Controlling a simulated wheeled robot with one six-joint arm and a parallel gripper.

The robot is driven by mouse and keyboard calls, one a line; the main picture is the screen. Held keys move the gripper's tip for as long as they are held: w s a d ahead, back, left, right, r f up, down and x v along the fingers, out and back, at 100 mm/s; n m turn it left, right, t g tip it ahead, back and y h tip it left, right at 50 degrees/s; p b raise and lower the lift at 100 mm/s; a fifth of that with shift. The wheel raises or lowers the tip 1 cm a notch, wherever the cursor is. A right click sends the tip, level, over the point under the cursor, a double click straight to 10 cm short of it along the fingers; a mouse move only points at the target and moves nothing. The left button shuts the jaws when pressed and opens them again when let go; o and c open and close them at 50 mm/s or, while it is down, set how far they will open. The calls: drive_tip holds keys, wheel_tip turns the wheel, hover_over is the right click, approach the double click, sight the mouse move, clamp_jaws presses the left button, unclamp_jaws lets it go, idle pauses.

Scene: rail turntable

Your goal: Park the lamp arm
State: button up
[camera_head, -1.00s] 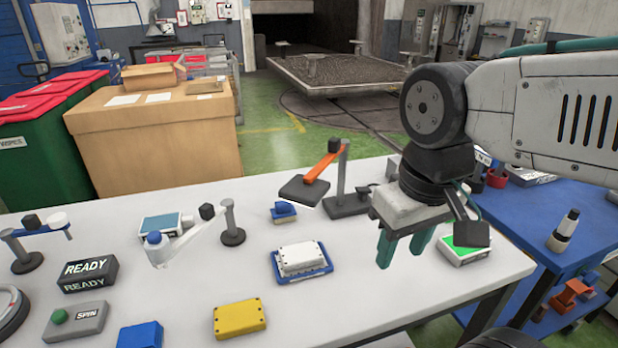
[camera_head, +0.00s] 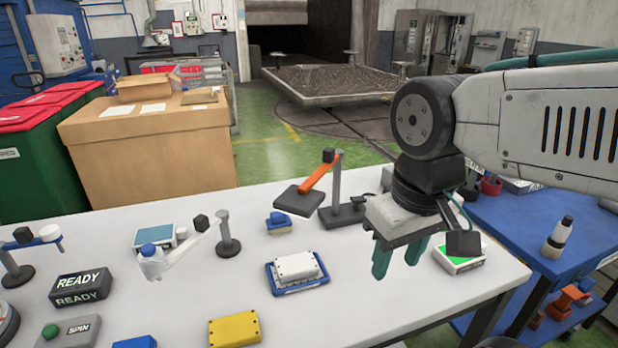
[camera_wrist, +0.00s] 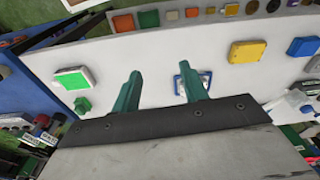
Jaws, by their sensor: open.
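The likely lamp arm (camera_head: 318,177) is orange, on a grey post with a dark foot (camera_head: 342,214). A black block tops the post, and a flat dark square head (camera_head: 298,200) hangs at the arm's near-left end, above the white table. My gripper (camera_head: 399,259) points down over the table, to the right of and nearer than the lamp, apart from it. Its green fingers are spread with nothing between them. In the wrist view the gripper (camera_wrist: 164,82) is also open and empty. I cannot make out the lamp there.
On the white table (camera_head: 180,300) a pale arm with a blue knob (camera_head: 150,256) stands left of the lamp. A blue-and-white box (camera_head: 297,271), a yellow box (camera_head: 235,329) and a green-topped box (camera_head: 460,258) lie nearby. A blue table (camera_head: 500,225) adjoins at right.

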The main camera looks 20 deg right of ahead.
wheel_tip(320, 180, up, 11)
drive_tip(key=m+g, duration=0.1)
drive_tip(key=m, duration=0.8)
hover_over(329, 149)
drive_tip(key=shift+w, duration=0.3)
drive_tip(key=shift+s+r+m, duration=0.15)
drive_tip(key=shift+s+m, duration=0.1)
drive_tip(key=shift+m, duration=0.25)
drive_tip(key=shift+f, duration=4)
clamp_jaws()
